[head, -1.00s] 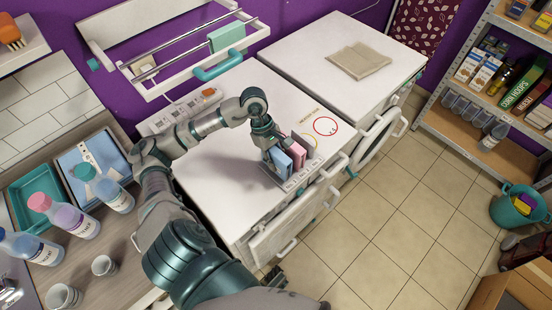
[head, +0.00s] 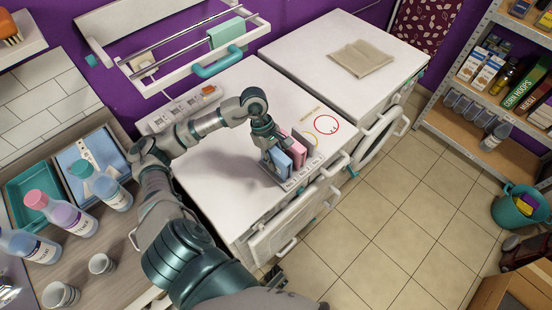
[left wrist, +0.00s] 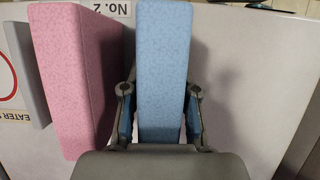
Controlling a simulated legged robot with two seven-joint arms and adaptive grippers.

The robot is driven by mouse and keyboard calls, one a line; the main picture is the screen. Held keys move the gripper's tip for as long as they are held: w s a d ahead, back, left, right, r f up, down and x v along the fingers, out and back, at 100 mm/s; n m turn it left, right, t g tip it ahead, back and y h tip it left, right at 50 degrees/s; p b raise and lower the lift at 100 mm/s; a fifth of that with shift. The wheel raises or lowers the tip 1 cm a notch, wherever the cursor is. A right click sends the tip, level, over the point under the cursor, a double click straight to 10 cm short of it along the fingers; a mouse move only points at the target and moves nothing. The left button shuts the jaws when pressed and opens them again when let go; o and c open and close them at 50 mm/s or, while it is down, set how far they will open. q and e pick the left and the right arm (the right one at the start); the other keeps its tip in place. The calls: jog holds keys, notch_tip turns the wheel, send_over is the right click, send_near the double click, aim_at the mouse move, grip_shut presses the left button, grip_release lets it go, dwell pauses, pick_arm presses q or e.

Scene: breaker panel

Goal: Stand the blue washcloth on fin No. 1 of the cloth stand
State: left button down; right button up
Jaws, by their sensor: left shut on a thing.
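The blue washcloth (head: 282,164) is a folded upright slab at the near-left end of the cloth stand (head: 289,184) on the white worktop. In the left wrist view the blue washcloth (left wrist: 163,60) stands between my fingers. My left gripper (head: 270,147) is shut on it; in the left wrist view the gripper (left wrist: 160,108) has one finger on each side. A pink washcloth (head: 299,147) stands beside it, apart by a small gap, near the "No. 2" label (left wrist: 112,8). Fin No. 1 is hidden, so I cannot tell whether the blue cloth is seated on it. My right gripper is not in view.
A beige folded cloth (head: 361,58) lies on the second white appliance. A wall rack (head: 177,45) with a green cloth (head: 227,33) hangs behind. A power strip (head: 181,107) lies at the worktop's back. Bottles (head: 60,213) stand at the left.

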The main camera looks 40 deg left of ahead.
pick_arm(q)
jog(key=c, duration=0.8)
grip_release()
jog(key=v, duration=0.7)
jog(key=shift+a+r, duration=0.15)
jog(key=shift+a, duration=0.05)
jog(key=shift+d, duration=0.1)
